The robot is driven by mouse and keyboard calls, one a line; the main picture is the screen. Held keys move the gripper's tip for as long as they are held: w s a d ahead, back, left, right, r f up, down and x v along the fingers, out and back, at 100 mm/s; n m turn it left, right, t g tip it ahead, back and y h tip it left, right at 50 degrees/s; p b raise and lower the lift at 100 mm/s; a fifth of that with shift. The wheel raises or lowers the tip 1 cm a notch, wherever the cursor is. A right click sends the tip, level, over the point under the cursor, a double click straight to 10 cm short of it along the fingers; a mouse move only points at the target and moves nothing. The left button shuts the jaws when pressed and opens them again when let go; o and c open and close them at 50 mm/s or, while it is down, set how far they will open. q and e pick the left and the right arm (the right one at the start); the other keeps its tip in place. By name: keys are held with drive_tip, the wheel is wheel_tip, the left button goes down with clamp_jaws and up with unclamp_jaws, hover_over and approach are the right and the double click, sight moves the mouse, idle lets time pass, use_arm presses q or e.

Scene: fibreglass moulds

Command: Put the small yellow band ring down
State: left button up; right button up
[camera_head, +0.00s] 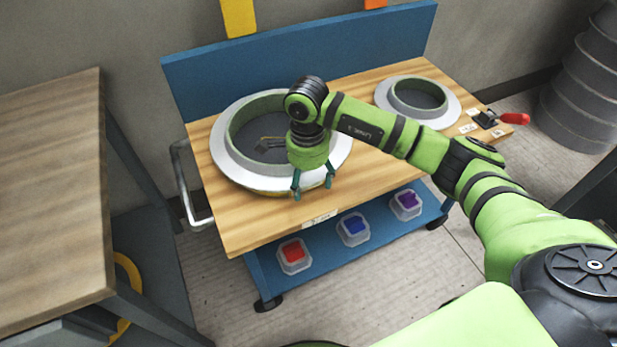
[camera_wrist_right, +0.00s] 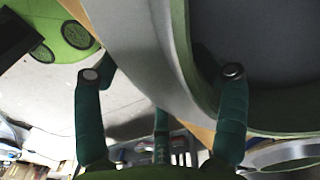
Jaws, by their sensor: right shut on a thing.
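A round ring mould (camera_head: 230,163) is at the left part of the wooden tabletop. It has a pale flange, a green inner wall and a yellowish band low on its front edge. I take it for the small yellow band ring. My right gripper (camera_head: 313,182) points down at its front right rim and is shut on it. In the right wrist view, the ring's grey rim (camera_wrist_right: 155,40) passes between the two fingers of the gripper (camera_wrist_right: 161,73). I cannot tell whether its underside touches the wood. My left gripper is not in view.
A second, smaller-looking ring (camera_head: 447,112) lies at the tabletop's right, beside a red-handled tool (camera_head: 513,118). A blue back panel (camera_head: 300,58) closes the rear. Red, blue and purple bins (camera_head: 353,229) stand on the lower shelf. Another wooden table (camera_head: 50,190) is at the left.

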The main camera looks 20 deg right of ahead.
drive_tip(key=o, duration=1.7)
drive_tip(key=shift+o, duration=0.2)
wheel_tip(320, 180, up, 12)
drive_tip(key=shift+w+r, duration=0.15)
